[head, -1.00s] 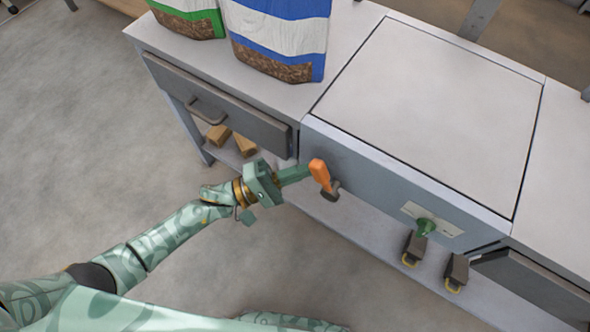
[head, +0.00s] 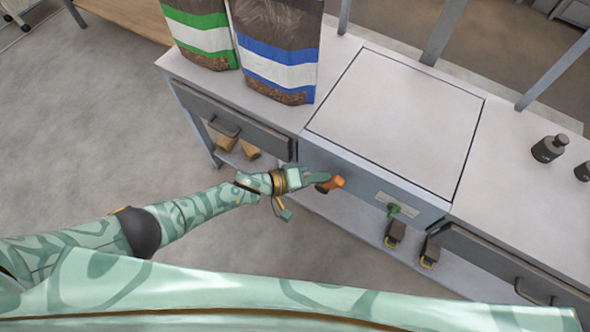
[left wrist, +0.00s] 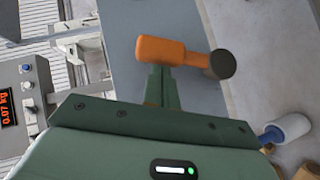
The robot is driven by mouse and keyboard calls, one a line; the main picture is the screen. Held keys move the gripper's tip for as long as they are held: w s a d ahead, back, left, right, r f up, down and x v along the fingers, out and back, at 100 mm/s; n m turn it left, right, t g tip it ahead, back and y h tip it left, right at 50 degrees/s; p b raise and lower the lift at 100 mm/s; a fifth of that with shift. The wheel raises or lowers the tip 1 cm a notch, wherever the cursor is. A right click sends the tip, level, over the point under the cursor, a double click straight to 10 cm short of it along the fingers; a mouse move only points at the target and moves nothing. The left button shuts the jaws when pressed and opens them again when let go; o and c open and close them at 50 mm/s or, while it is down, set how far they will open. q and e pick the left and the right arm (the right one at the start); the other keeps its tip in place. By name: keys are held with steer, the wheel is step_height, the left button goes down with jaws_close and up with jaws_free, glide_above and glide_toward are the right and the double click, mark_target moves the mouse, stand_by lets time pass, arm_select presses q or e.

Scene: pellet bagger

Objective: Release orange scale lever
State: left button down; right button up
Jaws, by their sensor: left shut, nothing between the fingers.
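The orange lever (head: 334,184) sits on the front face of the scale's grey-blue cabinet (head: 360,185), below the pale square plate (head: 400,112). In the left wrist view, the orange lever (left wrist: 160,50) lies across the picture, with its dark round pivot (left wrist: 222,64) at its right end. My left gripper (head: 319,177) is shut and empty, its fingertips right at the lever. In the left wrist view, the closed fingers (left wrist: 158,85) reach up to the lever's near side; I cannot tell whether they touch. My right gripper is not in view.
Two pellet bags, one green-striped (head: 200,35) and one blue-striped (head: 275,55), stand on the bench left of the plate. A green knob (head: 394,209) is on the cabinet front to the right. Dark bottles (head: 549,148) stand at far right. A red display (left wrist: 6,108) reads about 0.07 kg.

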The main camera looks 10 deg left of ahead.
arm_select(q)
steer(key=shift+s+d+m+y+p, duration=0.35)
steer(key=shift+d+y+p, duration=0.3)
steer(key=shift+p, duration=0.3)
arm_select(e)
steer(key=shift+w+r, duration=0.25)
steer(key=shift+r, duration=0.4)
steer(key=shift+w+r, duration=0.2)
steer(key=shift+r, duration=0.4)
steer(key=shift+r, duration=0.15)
